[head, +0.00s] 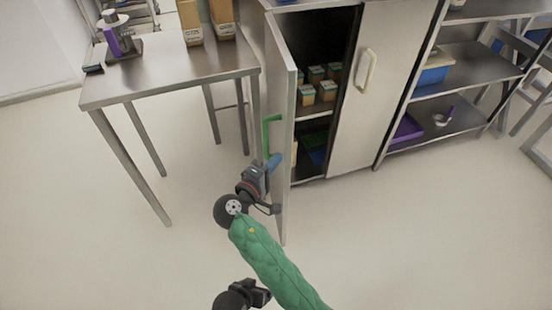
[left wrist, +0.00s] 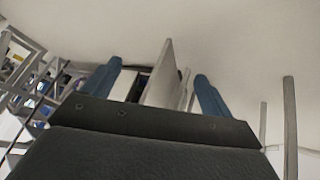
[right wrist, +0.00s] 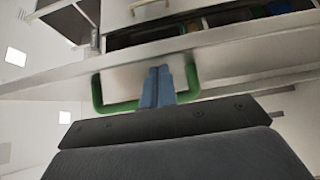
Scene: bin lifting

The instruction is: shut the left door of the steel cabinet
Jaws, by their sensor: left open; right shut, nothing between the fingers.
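The steel cabinet (head: 370,90) stands at upper middle in the head view. Its left door (head: 280,70) stands wide open, swung out toward me, and carries a green handle (head: 266,134). My right gripper (head: 274,162) is shut and empty beside that door, just below the handle. In the right wrist view its blue fingertips (right wrist: 158,82) appear in front of the green handle (right wrist: 97,95); contact is unclear. My left gripper (head: 255,293) is low in the head view, its fingers hard to see there. The left wrist view shows its blue fingers (left wrist: 157,85) apart, with the door beyond.
The cabinet's right door (head: 360,100) is closed, with a pale handle (head: 366,70). Small boxes (head: 317,82) stand on a shelf inside. A steel table (head: 165,72) stands left of the open door, and open shelving (head: 465,90) stands right. The floor in front is clear.

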